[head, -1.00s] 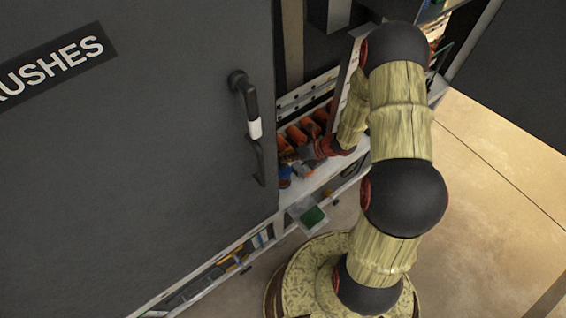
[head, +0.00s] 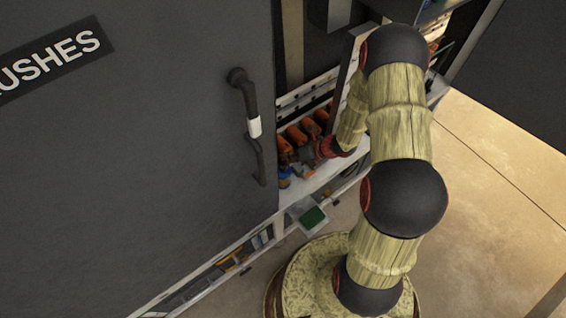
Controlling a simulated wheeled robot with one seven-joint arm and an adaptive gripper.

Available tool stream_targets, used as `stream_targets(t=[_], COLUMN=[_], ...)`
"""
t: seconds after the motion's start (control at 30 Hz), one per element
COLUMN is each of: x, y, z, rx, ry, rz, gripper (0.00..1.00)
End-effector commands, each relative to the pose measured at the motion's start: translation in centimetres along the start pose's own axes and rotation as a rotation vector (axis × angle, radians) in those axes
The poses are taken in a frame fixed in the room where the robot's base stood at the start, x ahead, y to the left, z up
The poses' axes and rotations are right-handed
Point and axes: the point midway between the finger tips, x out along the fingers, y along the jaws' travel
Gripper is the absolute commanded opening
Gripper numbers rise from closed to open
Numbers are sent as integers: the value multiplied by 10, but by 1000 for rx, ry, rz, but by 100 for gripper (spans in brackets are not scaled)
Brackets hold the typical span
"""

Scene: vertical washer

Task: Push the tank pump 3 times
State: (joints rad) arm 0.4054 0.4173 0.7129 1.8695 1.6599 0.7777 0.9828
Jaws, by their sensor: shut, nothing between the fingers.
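My gripper (head: 307,156) is a small dark shape at the end of my arm, just right of the dark door's edge. It is shut and empty, beside a row of orange-and-black items (head: 297,134) on a white shelf. I cannot tell whether it touches any of them. I cannot pick out the tank pump with certainty; my arm hides part of the shelf and the door hides what lies behind it.
A large dark door (head: 150,170) with a handle (head: 251,125) fills the left side. A small tray with a green item (head: 314,216) sits low below the shelf (head: 325,174). Tan floor (head: 490,200) is open at the right.

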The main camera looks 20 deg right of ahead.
Motion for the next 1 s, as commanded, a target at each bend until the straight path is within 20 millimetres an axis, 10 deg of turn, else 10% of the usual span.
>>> stream_targets(t=[1.0], x=[-22], y=[16], z=[15], rx=[0], ry=[1], rz=[0], gripper=[0])
